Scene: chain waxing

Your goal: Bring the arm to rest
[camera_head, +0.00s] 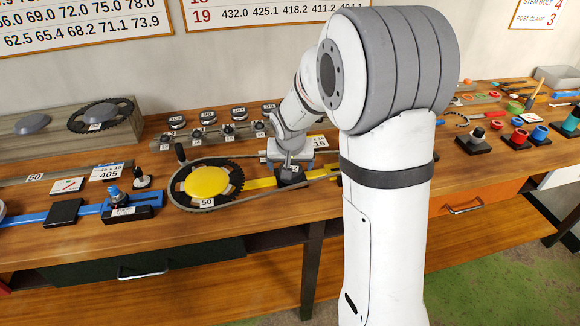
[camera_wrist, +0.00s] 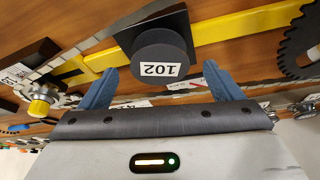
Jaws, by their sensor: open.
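My arm stands in front of the bench in the head view and reaches down over it. My gripper (camera_wrist: 158,88) is open in the wrist view, with its two blue-grey fingers apart. A dark round piece labelled 102 (camera_wrist: 160,68) on a black square block shows between and beyond the fingers. I cannot tell whether the fingers touch it. In the head view the fingertips are low over the yellow bar (camera_head: 262,183), right of the chainring with a yellow disc (camera_head: 206,181). A chain (camera_head: 238,204) loops around that chainring and runs right, partly hidden behind my arm.
A wooden stand (camera_head: 60,133) with a dark chainring is at the back left. A row of small labelled pieces (camera_head: 228,130) stands behind my gripper. A blue bar tool (camera_head: 90,210) lies at left. Several coloured rings and cups (camera_head: 520,137) are at right. Bare wood (camera_head: 60,245) lies along the front edge.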

